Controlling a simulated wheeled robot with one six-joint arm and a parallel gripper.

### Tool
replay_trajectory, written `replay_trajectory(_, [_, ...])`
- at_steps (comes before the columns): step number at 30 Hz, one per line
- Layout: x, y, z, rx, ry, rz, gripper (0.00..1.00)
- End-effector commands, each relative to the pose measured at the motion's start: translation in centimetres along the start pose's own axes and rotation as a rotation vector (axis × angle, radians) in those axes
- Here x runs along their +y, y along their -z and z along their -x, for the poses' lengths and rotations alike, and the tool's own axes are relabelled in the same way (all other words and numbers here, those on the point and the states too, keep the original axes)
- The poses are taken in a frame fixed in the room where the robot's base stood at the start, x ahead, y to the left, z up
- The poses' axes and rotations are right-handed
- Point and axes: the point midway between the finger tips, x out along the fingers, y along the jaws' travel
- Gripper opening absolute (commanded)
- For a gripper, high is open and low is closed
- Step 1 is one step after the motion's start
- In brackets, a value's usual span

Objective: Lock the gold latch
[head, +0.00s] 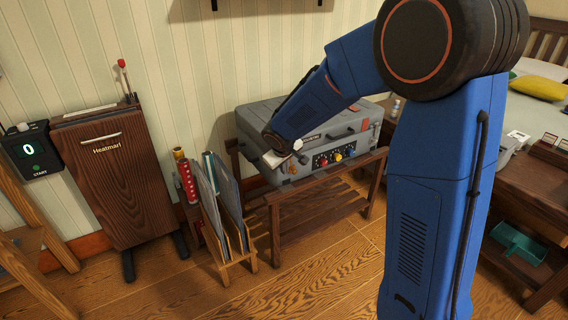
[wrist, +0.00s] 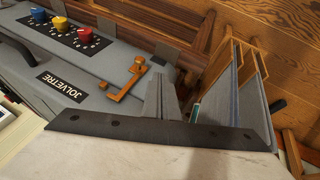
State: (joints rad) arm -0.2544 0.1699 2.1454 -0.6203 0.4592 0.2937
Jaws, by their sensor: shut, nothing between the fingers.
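The gold latch (wrist: 130,79) is on the front face of a grey case (wrist: 98,92), beside a black JOLVETRE label (wrist: 62,86). It has a long flat bar and a small raised knob end. My gripper (wrist: 158,92) is shut and empty, its narrow grey fingers close to the right of the latch in the wrist view. I cannot tell whether they touch it. In the head view the grey case (head: 358,128) sits on a wooden stand, with my gripper (head: 277,157) at its left front. My arm hides part of the case there, and the latch is not clear.
Blue, yellow and red knobs (wrist: 84,34) sit on the case front beyond the latch. A wooden rack with upright panels (head: 226,205) stands left of the case stand (head: 312,193). A dark wooden cabinet (head: 118,180) is farther left. Open floor lies in front.

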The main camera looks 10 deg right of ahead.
Motion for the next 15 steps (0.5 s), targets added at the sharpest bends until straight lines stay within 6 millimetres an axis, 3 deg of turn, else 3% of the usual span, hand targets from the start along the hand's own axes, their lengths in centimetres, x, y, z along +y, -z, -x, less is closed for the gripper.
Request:
replay_trajectory(6, [1.4,-0.4,-2.8,-0.002,-0.001,-0.002,0.00])
replay_trajectory(15, [2.7,-0.7,-4.1,-0.001,0.000,0.000,0.00])
